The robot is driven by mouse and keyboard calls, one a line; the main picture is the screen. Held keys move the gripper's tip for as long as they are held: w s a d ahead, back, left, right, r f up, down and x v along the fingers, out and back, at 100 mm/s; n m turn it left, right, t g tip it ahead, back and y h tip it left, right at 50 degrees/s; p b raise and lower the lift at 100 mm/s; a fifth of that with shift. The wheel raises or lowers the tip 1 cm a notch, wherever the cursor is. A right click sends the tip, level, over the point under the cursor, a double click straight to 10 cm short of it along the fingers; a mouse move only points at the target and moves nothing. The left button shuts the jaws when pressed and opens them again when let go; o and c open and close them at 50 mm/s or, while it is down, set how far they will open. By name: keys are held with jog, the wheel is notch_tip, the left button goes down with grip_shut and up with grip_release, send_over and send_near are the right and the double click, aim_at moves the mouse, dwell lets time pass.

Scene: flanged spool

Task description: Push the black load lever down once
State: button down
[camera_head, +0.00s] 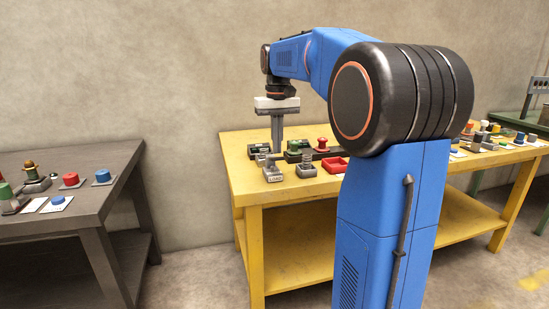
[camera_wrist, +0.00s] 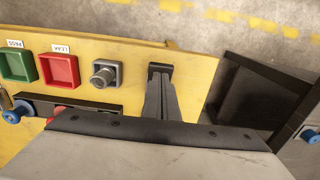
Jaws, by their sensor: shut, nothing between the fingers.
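A small grey block with a white label (camera_head: 273,175) stands at the near left corner of the yellow table. I take it for the load lever's base; the label is too small to read and the lever arm is not clearly made out. In the wrist view a dark piece (camera_wrist: 160,67) shows right at my fingertips, partly hidden by them. My gripper (camera_head: 277,151) points straight down just above and behind the block. Its fingers are together and empty. They also show in the wrist view (camera_wrist: 161,80). I cannot tell whether they touch anything.
A grey spring-like fixture (camera_head: 306,170) stands right of the block, then a red tray (camera_head: 335,165). A green tray (camera_wrist: 17,66) shows in the wrist view. A red knob (camera_head: 322,144) and green part (camera_head: 298,146) stand behind. A dark table (camera_head: 100,180) is at left, across a gap.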

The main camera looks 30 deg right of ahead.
aim_at(277, 158)
jog(key=shift+f, duration=0.15)
jog(key=shift+f, duration=2.5)
jog(key=shift+r, duration=4.05)
jog(key=s+a+f+n+t, duration=0.1)
jog(key=s+a+f, duration=0.2)
jog(key=s+a, duration=0.3)
jog(key=s+a+f+n+t, duration=0.1)
jog(key=s+a+f, duration=0.3)
jog(key=s, duration=0.5)
jog(key=s+a+f+n+t, duration=0.1)
jog(key=s+a+f, duration=0.4)
jog(key=s+f, duration=0.9)
jog(key=shift+s+a+f+t, duration=0.4)
jog(key=shift+s+t, duration=0.2)
jog(key=shift+t, duration=0.3)
